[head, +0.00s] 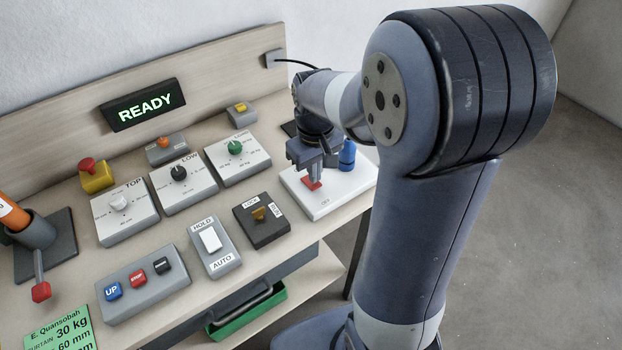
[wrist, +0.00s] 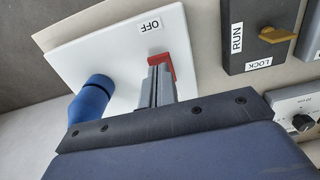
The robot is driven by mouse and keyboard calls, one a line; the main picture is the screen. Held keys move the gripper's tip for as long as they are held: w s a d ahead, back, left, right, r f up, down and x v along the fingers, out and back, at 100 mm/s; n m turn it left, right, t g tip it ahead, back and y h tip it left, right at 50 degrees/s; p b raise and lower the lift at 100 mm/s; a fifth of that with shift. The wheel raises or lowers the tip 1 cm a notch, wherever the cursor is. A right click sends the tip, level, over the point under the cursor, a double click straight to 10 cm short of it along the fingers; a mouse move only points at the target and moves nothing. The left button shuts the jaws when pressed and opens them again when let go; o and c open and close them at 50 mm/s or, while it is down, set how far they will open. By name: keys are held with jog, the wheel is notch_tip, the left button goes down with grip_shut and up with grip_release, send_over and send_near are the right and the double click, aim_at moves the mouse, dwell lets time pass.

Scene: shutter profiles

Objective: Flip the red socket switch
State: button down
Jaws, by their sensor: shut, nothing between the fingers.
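The red socket switch (head: 311,183) sits on a white plate (head: 325,203) at the right end of the bench. It also shows in the wrist view (wrist: 161,63), close to the OFF label on the plate (wrist: 110,45). My gripper (head: 312,168) is shut and empty, pointing down at the red switch. In the wrist view the closed fingers (wrist: 157,75) overlap the switch; I cannot tell whether they touch it. A blue plug (head: 347,154) stands upright on the same plate and also shows in the wrist view (wrist: 91,97).
A dark RUN/LOCK box (head: 262,234) with a yellow key-like knob lies left of the plate. Further left are a HOLD/AUTO rocker box (head: 223,262), a button box (head: 142,300) and dial boxes (head: 245,170). The READY display (head: 143,104) is on the back board.

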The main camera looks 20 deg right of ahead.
jog(key=shift+f+b, duration=0.65)
jog(key=shift+f, duration=0.25)
dwell(0.8)
jog(key=shift+r, duration=0.1)
notch_tip(320, 180, up, 7)
jog(key=p, duration=0.6)
dwell(0.4)
notch_tip(320, 180, down, 7)
jog(key=b, duration=0.6)
dwell(0.4)
